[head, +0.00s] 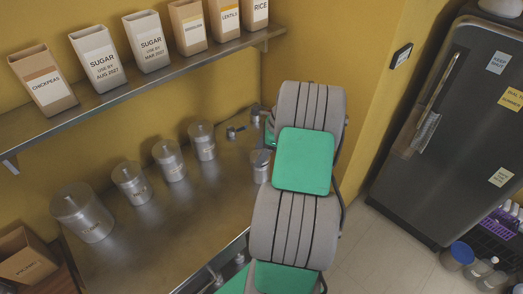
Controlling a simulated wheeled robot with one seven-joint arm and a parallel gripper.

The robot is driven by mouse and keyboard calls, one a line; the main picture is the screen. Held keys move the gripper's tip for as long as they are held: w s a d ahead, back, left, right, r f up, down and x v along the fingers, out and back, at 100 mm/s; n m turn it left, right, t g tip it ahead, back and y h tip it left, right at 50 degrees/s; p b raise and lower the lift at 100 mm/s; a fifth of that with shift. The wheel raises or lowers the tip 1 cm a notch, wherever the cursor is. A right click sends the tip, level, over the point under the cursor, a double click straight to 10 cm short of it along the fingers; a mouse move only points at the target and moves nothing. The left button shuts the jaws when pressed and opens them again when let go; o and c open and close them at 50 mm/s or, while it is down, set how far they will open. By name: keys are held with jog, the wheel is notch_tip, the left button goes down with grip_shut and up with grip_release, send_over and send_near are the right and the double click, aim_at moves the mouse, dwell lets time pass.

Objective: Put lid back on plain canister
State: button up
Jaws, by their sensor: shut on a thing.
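A small steel canister (261,168) stands on the steel counter beside my arm, which partly covers it. I see no label on its visible side, and I cannot tell whether its top is open. Several other steel canisters stand in a row to its left: a wide one (84,215), then smaller ones (132,184), (170,162) and (202,142). They appear lidded, with small labels too blurred to read.
A wall shelf (150,72) above the counter (165,225) holds several cartons, including chickpeas (45,82) and sugar (100,62). A small metal fitting (235,131) is near the wall. A dark fridge (440,125) stands right. A cardboard box (25,258) is lower left. The counter's front is clear.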

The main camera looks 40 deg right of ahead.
jog(key=o, duration=1.4)
jog(key=shift+o, duration=0.9)
jog(key=shift+r, duration=0.1)
jog(key=shift+r+p, duration=2.2)
jog(key=shift+r, duration=1.25)
jog(key=shift+c, duration=0.4)
grip_shut()
